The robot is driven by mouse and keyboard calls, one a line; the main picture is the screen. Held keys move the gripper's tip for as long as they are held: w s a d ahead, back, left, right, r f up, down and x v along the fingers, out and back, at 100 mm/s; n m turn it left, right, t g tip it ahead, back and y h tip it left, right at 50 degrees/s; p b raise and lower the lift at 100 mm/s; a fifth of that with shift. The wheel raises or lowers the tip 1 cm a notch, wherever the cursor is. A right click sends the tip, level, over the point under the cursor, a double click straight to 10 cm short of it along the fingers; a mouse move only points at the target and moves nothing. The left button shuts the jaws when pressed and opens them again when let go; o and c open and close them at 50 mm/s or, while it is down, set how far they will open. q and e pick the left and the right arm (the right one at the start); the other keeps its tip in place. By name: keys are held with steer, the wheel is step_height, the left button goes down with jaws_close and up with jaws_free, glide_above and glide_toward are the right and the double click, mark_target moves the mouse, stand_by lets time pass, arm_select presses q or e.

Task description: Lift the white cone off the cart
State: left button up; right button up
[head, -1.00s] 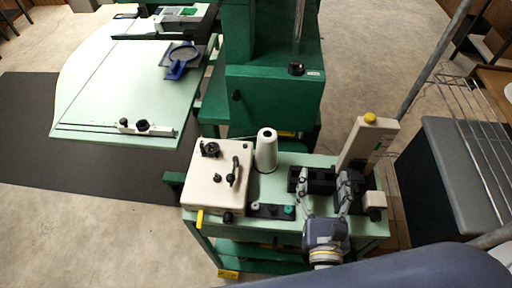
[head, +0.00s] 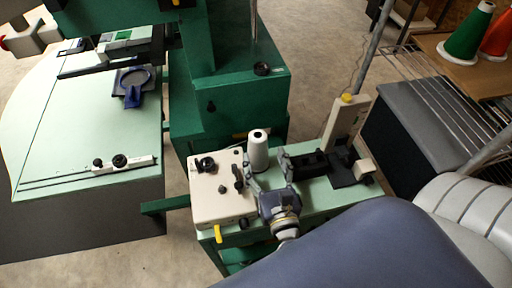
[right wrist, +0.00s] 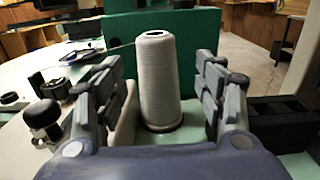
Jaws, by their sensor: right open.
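The white cone (head: 258,150), a tapered spool with a dark hole in its top, stands upright on the green top of the cart (head: 318,192), beside the cream box. It also shows in the right wrist view (right wrist: 160,80), centred between my fingers with a gap on both sides. My right gripper (head: 268,178) is open and empty, low over the cart on the near side of the cone. In the right wrist view its two fingers (right wrist: 158,88) point toward the cone; I cannot tell how far the tips reach alongside it. My left gripper is not in view.
A cream box (head: 220,190) with black knobs stands close left of the cone. A black fixture (head: 315,165) and an upright cream post (head: 345,120) stand to the right. A green machine (head: 225,105) rises behind. Green and red cones (head: 468,35) stand on a far-right shelf.

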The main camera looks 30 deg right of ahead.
mark_target(260, 151)
steer(key=shift+w+d+r, duration=0.1)
steer(key=shift+w, duration=0.4)
steer(key=shift+w+r+p, duration=0.15)
steer(key=shift+w+p, duration=0.25)
steer(key=shift+w, duration=0.1)
steer(key=p+x, duration=0.1)
steer(key=x, duration=0.2)
steer(key=shift+w+p, duration=0.25)
steer(key=shift+p, duration=0.1)
steer(key=shift+w+d, duration=0.15)
steer(key=shift+w, duration=0.3)
steer(key=c, duration=1.2)
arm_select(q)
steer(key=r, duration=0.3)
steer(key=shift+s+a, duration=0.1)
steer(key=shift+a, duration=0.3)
arm_select(e)
steer(key=shift+c, duration=0.3)
